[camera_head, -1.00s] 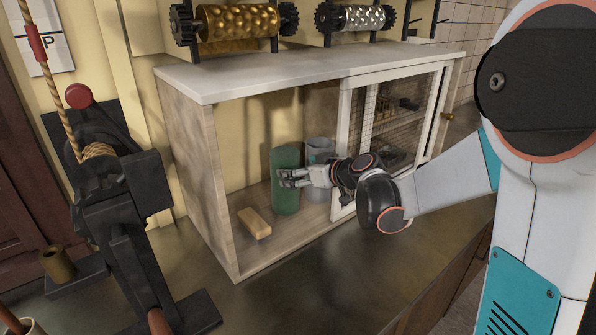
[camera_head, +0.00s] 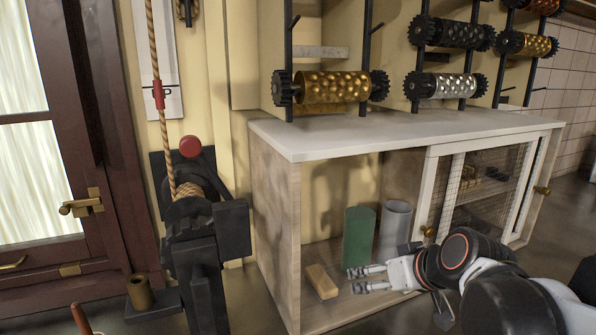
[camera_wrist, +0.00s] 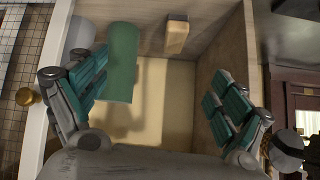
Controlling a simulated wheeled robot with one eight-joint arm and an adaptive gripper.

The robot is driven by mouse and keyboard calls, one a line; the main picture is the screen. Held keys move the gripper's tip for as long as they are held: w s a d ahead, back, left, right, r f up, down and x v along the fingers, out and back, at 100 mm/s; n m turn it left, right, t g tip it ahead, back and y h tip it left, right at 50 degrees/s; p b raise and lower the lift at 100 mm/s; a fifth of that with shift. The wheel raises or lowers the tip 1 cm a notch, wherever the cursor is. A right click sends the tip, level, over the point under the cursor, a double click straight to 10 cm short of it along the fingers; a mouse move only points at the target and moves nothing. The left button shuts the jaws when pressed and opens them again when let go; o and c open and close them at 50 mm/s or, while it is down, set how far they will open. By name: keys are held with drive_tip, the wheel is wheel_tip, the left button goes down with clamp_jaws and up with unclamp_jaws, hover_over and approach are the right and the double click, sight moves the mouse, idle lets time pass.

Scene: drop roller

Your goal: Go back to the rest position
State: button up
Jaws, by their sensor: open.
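My gripper (camera_head: 358,279) is at the open front of the cabinet (camera_head: 275,232) in the head view, low and in front of the green cylinder. In the wrist view my gripper (camera_wrist: 160,105) has its teal-padded fingers spread wide, with nothing between them. The green cylinder (camera_head: 358,236) stands upright inside the cabinet and also shows in the wrist view (camera_wrist: 122,62), partly behind one finger. A grey cylinder (camera_head: 394,228) stands to its right. A wooden block (camera_head: 321,281) lies on the cabinet floor to the left of my gripper.
A mesh sliding door (camera_head: 484,188) covers the cabinet's right part. Textured rollers, gold (camera_head: 332,87) and silver (camera_head: 447,85), hang above the white top (camera_head: 400,132). A black lever mechanism with a rope (camera_head: 195,230) stands left, beside a brown door (camera_head: 105,150).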

drive_tip(key=s+d+f+m+g+h, duration=0.1)
drive_tip(key=s, duration=0.6)
drive_tip(key=s+d+f+m+h, duration=0.1)
drive_tip(key=s+d+f+h, duration=0.1)
drive_tip(key=s, duration=0.6)
drive_tip(key=shift+s+f+m+g, duration=0.2)
drive_tip(key=shift+f+m+g, duration=0.1)
drive_tip(key=shift+g, duration=0.1)
